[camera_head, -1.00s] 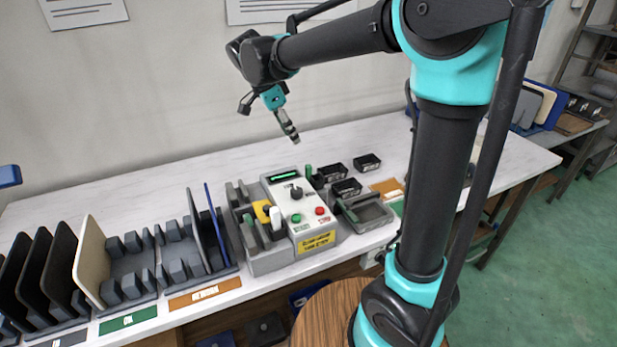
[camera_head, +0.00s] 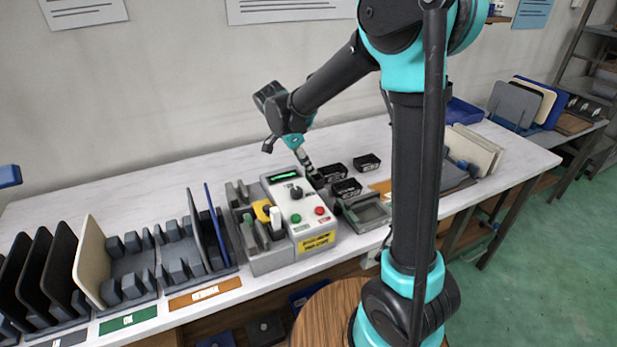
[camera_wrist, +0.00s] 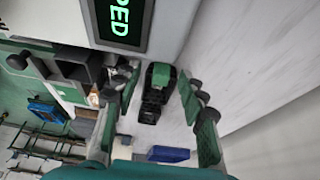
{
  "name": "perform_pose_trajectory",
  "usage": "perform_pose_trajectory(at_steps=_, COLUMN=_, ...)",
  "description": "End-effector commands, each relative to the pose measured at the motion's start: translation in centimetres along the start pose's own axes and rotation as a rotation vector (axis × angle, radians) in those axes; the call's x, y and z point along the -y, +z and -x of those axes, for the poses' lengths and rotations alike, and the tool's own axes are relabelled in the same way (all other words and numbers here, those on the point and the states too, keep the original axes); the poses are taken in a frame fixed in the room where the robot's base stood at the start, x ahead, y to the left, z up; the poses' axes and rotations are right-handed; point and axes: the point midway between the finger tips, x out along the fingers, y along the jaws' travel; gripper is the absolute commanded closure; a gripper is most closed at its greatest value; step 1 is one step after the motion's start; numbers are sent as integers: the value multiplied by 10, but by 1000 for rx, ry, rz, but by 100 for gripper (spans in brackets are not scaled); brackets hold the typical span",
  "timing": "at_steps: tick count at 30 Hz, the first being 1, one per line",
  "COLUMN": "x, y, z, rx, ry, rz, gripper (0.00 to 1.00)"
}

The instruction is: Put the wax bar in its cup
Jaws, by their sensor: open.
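A green block (camera_wrist: 163,75), which may be the wax bar, stands in a black holder (camera_wrist: 152,108) in the wrist view. My gripper (camera_wrist: 160,82) is open, with its green-and-grey fingers on either side of the block and no clear contact. In the head view my gripper (camera_head: 308,168) points down just right of the control box, and hides the block. I cannot tell which holder is the wax bar's cup.
The control box (camera_head: 301,218) with a green display is close to my gripper. Black bins (camera_head: 347,188) and a grey tray (camera_head: 370,216) lie to its right. Panel racks (camera_head: 133,268) fill the left. The table (camera_head: 150,200) behind is clear.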

Motion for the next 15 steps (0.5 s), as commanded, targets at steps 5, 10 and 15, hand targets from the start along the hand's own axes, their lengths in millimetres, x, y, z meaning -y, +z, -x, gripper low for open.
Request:
perform_pose_trajectory(at_steps=5, x=2, y=2, z=-26, rx=0, ry=0, rz=-2, gripper=59)
perform_pose_trajectory(at_steps=10, x=2, y=2, z=-38, rx=0, ry=0, rz=-1, gripper=59)
perform_pose_trajectory(at_steps=15, x=2, y=2, z=-38, rx=0, ry=0, rz=0, gripper=59)
